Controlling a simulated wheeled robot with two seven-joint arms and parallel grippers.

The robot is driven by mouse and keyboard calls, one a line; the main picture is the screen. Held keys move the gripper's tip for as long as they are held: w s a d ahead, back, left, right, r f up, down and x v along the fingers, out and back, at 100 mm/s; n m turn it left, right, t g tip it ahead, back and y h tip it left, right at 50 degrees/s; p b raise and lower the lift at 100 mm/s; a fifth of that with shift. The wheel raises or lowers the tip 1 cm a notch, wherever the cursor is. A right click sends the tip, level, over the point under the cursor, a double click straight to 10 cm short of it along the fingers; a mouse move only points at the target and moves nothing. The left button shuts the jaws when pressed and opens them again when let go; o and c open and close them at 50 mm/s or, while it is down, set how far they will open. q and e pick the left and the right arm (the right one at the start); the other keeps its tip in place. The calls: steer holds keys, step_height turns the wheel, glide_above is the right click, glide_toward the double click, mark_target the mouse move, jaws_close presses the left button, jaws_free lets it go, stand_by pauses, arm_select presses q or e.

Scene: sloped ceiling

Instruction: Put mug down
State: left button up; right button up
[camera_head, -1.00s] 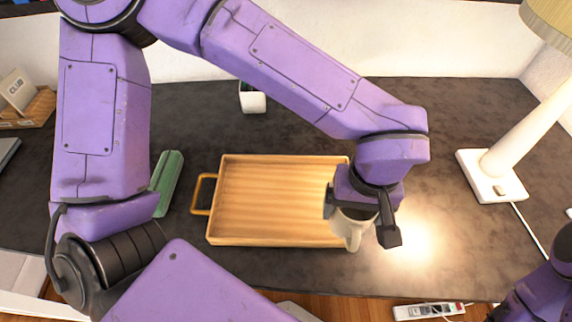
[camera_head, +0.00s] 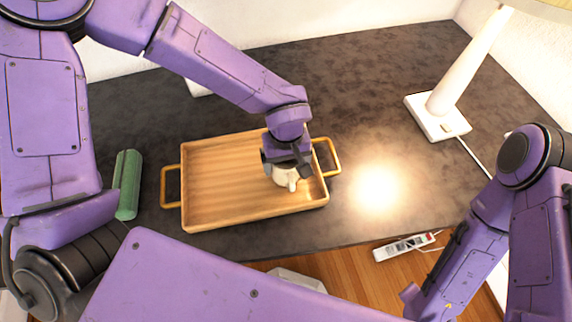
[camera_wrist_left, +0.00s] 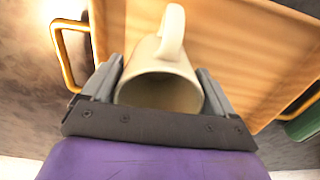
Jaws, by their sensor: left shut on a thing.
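A cream mug (camera_head: 287,178) is between the fingers of my left gripper (camera_head: 287,163), over the right part of the wooden tray (camera_head: 225,185). The left gripper is shut on the mug. In the left wrist view the mug (camera_wrist_left: 165,80) shows its open mouth and its handle, with a dark finger on each side of it. The tray (camera_wrist_left: 225,45) lies beyond the mug in that view. I cannot tell whether the mug's base touches the tray. My right arm shows at the lower right, but its gripper is not visible.
The tray has a yellow handle at each end. A green object (camera_head: 127,184) lies left of the tray. A white lamp (camera_head: 437,112) stands at the right on the dark table (camera_head: 370,110). A power strip (camera_head: 404,246) is below the table's front edge.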

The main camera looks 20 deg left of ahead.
arm_select(q)
steer(key=shift+f, duration=1.15)
steer(key=shift+s+f, duration=0.1)
steer(key=shift+f, duration=0.05)
steer(key=o, duration=1)
steer(key=shift+o, duration=0.2)
step_height(320, 180, up, 12)
steer(key=shift+r+p, duration=0.2)
steer(key=shift+p, duration=0.15)
